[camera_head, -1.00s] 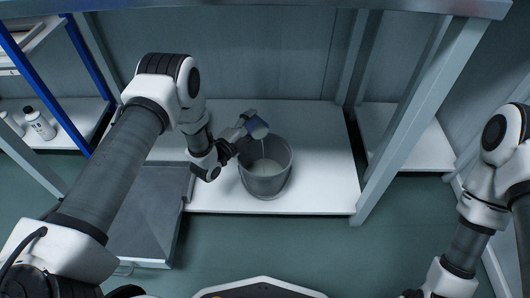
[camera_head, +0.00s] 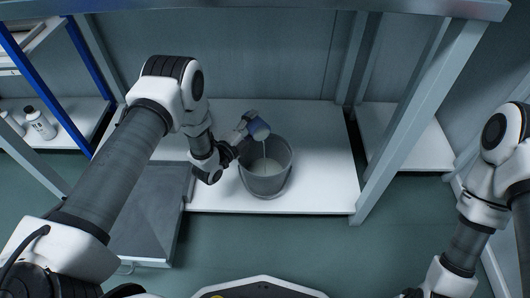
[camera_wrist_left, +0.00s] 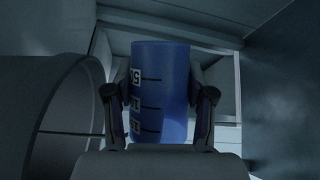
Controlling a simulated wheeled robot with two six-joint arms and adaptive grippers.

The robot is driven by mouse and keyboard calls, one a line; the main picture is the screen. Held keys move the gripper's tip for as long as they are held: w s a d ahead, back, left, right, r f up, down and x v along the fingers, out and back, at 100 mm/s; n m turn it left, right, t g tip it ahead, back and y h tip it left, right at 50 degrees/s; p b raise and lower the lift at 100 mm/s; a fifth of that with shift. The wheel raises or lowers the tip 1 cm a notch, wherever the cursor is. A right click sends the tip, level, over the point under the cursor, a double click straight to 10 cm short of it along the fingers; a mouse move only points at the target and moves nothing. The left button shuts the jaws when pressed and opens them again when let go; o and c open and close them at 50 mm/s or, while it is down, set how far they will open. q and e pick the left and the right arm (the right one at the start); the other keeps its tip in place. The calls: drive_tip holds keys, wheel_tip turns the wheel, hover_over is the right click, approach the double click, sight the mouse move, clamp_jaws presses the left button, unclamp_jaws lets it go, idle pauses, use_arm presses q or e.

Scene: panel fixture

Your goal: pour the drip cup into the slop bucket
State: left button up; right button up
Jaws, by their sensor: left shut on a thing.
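The drip cup (camera_head: 258,129) is blue and hangs tilted over the left rear rim of the slop bucket (camera_head: 265,185). A thin pale stream runs from its mouth down into the bucket. The grey bucket stands upright on the white shelf, with pale contents inside. My left gripper (camera_head: 239,139) is shut on the cup from the left. In the left wrist view the blue cup (camera_wrist_left: 160,95) with dark graduation marks sits between both fingers, and the bucket's curved wall (camera_wrist_left: 50,115) is at left. My right arm is at the right edge; its gripper is out of sight.
The white shelf (camera_head: 325,180) is clear to the right of the bucket. A grey upright post (camera_head: 410,120) bounds it on the right. A grey sloped panel (camera_head: 145,220) is at front left. A white bottle (camera_head: 40,124) stands on the far left shelf.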

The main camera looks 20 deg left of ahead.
use_arm(q)
drive_tip(key=shift+s+d+f+m, duration=0.15)
drive_tip(key=shift+f+m, duration=0.15)
drive_tip(key=shift+m, duration=0.4)
idle(0.8)
